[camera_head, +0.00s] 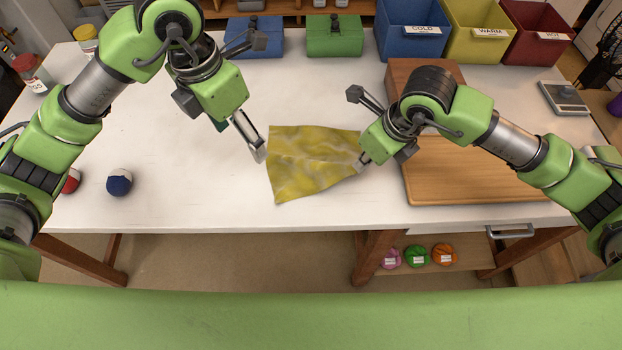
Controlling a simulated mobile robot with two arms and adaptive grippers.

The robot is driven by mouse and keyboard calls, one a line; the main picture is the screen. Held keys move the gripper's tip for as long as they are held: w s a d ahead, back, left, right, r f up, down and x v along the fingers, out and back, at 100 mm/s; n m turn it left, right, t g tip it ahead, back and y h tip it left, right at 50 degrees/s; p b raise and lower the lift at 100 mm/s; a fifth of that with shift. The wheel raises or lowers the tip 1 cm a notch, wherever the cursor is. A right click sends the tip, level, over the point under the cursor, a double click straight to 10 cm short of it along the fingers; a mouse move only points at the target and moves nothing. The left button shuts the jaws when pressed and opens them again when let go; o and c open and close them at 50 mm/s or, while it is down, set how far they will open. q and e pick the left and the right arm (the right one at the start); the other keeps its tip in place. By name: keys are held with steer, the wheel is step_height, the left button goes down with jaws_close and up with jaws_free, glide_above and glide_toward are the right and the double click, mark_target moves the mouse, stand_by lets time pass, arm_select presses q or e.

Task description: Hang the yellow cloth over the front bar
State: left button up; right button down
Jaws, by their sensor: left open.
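The yellow cloth (305,165) lies spread and creased on the white table, its right side narrower than its left. My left gripper (258,150) is open at the cloth's left edge, with nothing seen between its fingers; whether it touches the cloth is unclear. My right gripper (362,163) is shut on the cloth's right edge, and its fingers hide part of that edge. A short metal bar (510,231), shaped like a handle, is on the table's front at the right. No other front bar is plain in view.
A wooden board (440,185) lies under my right arm, with a brown box (400,75) behind it. Blue (410,30), yellow (485,32) and red (535,35) bins stand at the back right. A dark blue and white ball (119,183) sits left. The table's front middle is clear.

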steer(key=c, duration=1)
jaws_free()
steer(key=shift+o, duration=0.2)
steer(key=shift+g+h, duration=0.5)
steer(key=shift+g, duration=0.1)
steer(key=r+p, duration=0.1)
steer(key=r, duration=0.1)
steer(key=r+p, duration=0.3)
steer(key=p, duration=0.1)
steer(key=shift+s+d+r, duration=0.3)
steer(key=shift+s+r, duration=0.1)
